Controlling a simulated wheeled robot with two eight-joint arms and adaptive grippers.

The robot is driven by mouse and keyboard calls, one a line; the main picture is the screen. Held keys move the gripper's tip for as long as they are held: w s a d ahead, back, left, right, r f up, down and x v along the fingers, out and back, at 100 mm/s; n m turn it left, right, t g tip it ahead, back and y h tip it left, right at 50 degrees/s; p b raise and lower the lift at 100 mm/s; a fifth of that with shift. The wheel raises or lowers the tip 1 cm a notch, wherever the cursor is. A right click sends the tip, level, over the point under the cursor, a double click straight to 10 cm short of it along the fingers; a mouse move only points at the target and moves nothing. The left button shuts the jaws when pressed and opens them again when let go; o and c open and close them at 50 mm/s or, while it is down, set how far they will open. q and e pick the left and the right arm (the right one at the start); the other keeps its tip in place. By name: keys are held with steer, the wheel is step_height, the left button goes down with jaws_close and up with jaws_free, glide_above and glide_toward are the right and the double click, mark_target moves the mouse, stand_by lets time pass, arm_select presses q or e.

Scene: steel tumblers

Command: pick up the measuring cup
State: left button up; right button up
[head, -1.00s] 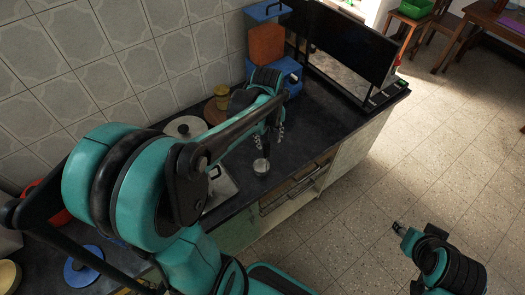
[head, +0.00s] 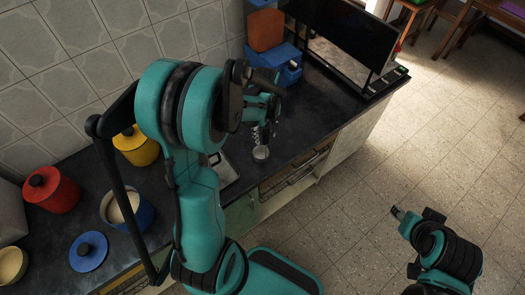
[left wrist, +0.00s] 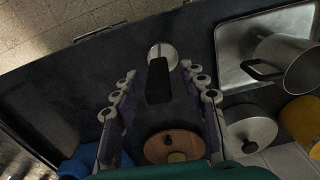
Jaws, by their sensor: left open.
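The measuring cup (head: 261,153) is a small round steel cup on the dark counter near its front edge. In the left wrist view, the cup (left wrist: 163,52) sits just beyond the fingertips, and its broad black handle points back between the fingers. My left gripper (head: 262,134) is over the counter right at the cup; it is open in the left wrist view (left wrist: 160,80), with a finger on each side of the handle and a gap on both sides. My right gripper (head: 398,213) is low over the floor at right, away from the counter; its jaws are too small to read.
In the left wrist view, a steel tray (left wrist: 232,55) with a pot (left wrist: 290,62), a grey lid (left wrist: 250,128) and a round wooden board (left wrist: 175,146) lie close by. Red (head: 51,190) and yellow (head: 137,146) canisters stand at left. A black screen (head: 343,40) stands at the back.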

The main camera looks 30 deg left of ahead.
arm_select(q)
jaws_close()
steer(key=shift+r, duration=0.1)
steer(key=shift+r, duration=0.55)
step_height(320, 180, up, 3)
steer(key=shift+p, duration=0.7)
steer(key=s+d+r+p, duration=0.2)
steer(key=s+d+r, duration=0.4)
steer(key=d, duration=0.3)
steer(key=shift+s+d+r, duration=0.3)
steer(key=shift+d+r, duration=0.05)
steer(key=shift+r, duration=0.05)
steer(key=c, duration=0.6)
jaws_free()
jaws_close()
